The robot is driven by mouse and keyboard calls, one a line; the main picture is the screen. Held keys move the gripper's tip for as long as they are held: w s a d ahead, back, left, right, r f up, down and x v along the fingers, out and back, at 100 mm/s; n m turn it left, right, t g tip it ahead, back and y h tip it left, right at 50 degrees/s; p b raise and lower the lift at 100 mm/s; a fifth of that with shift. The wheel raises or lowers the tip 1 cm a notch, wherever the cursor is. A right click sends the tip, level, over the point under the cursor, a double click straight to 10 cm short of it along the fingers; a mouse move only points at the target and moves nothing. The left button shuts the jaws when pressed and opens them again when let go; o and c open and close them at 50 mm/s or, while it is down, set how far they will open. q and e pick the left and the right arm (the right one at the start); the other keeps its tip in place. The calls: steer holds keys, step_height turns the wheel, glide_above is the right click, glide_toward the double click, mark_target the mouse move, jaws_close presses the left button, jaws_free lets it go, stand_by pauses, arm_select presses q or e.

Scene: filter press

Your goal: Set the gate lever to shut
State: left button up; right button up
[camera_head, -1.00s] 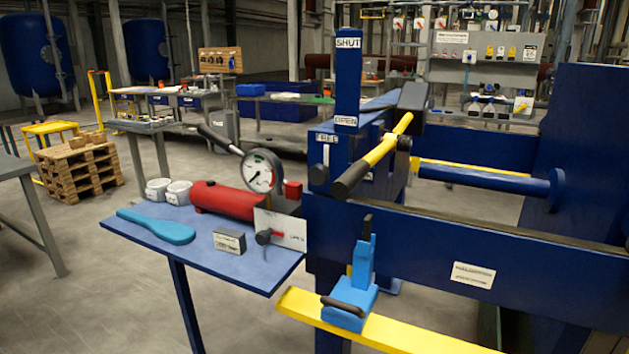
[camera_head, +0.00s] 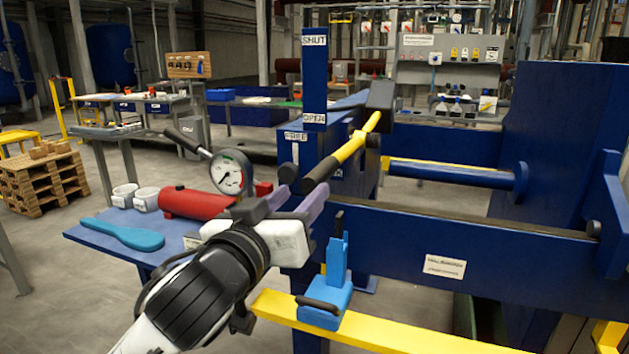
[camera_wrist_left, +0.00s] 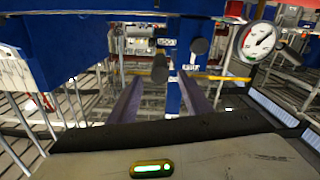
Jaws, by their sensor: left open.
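The gate lever (camera_head: 347,150) has a yellow shaft and a dark grip. In the head view it slants down toward me beside the blue post (camera_head: 314,82), with its grip near the lower, OPEN label (camera_head: 314,118). The SHUT label (camera_head: 314,41) is at the top of the post. My left gripper (camera_head: 303,181) has its two purple fingers spread, with the tips near the end of the grip. It is open and I see nothing clamped. The left wrist view shows both fingers (camera_wrist_left: 160,85) apart, with dark knobs beyond them. My right gripper is out of view.
A pressure gauge (camera_head: 231,172) and a red cylinder (camera_head: 194,203) are just left of my gripper, by the blue side shelf (camera_head: 95,240). A light blue clamp (camera_head: 330,285) stands on a yellow beam (camera_head: 375,333) below. A blue press beam (camera_head: 480,255) runs right.

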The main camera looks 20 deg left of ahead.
mark_target(314, 180)
arm_select(q)
steer(key=w, duration=0.7)
steer(key=shift+w+d, duration=0.15)
steer(key=shift+w, duration=0.05)
steer(key=shift+p, duration=0.3)
jaws_close()
